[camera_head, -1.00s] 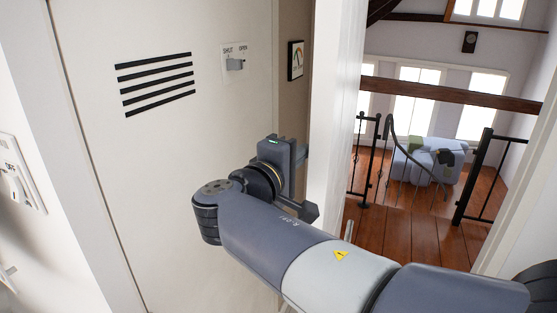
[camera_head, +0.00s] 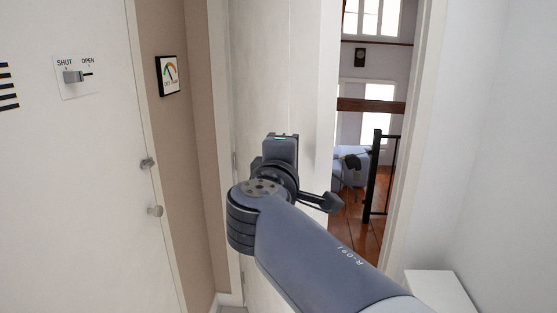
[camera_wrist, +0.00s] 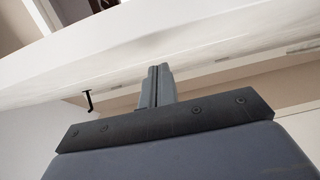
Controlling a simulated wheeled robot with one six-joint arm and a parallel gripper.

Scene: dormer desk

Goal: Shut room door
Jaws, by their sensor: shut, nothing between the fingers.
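The room door (camera_head: 308,90) is a tall white panel in the middle of the head view, hinged on its left side. It stands partly open, with a gap to its right onto the room beyond. A small black hook-like piece (camera_wrist: 88,102) shows left of the fingers.
A white panel at left carries a SHUT/OPEN slider (camera_head: 76,77) and a round knob (camera_head: 155,211). A framed gauge (camera_head: 168,75) hangs on the beige wall. A white box (camera_head: 438,291) stands at lower right. Beyond the gap are a black railing (camera_head: 377,180) and wooden floor.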

